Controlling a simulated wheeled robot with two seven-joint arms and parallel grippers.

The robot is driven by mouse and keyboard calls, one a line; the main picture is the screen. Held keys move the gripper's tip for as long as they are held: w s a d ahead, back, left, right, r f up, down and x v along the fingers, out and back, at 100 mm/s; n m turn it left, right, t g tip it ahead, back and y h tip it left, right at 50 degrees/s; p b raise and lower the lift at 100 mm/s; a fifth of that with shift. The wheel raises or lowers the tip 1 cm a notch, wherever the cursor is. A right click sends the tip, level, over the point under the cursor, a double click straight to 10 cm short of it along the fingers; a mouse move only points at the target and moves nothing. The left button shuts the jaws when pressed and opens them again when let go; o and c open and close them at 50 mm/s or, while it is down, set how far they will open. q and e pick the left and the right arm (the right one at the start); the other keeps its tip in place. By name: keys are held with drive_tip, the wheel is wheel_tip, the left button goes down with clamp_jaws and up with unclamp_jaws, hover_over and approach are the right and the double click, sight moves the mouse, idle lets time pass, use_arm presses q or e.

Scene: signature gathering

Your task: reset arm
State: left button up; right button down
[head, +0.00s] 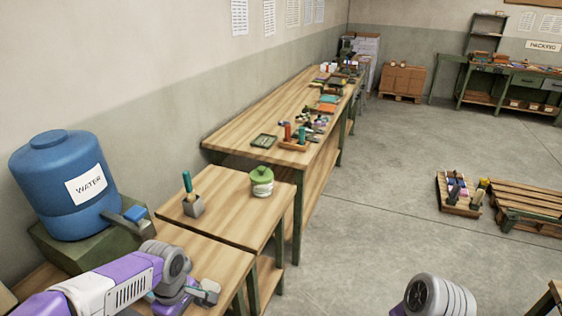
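My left arm comes in from the lower left, purple and white. Its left gripper (205,293) is over the near wooden table, at the picture's lower left. It is small and partly seen, and I cannot tell whether its fingers are apart. A grey rounded part of my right arm shows at the bottom right. My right gripper is out of the picture.
A blue water jug (64,178) stands on a green base beside my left arm. A long cluttered workbench (228,136) runs behind. Pallets (525,205) lie right; the middle floor is clear.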

use_arm(q)
drive_tip(key=d+f+m+h, duration=0.2)
drive_tip(key=d+f+m, duration=0.25)
drive_tip(key=f, duration=0.75)
drive_tip(key=s+d+f+m+h, duration=0.1)
drive_tip(key=s+d+f+m, duration=0.2)
drive_tip(key=f, duration=0.6)
drive_tip(key=s+d+f+m+h, duration=0.1)
drive_tip(key=s+d+f+m, duration=0.2)
drive_tip(key=s+d+f, duration=0.2)
drive_tip(key=s+f, duration=0.3)
drive_tip(key=f, duration=0.1)
drive_tip(key=shift+d+f+t, duration=0.15)
drive_tip(key=shift+f+t, duration=0.15)
drive_tip(key=shift+c, duration=0.5)
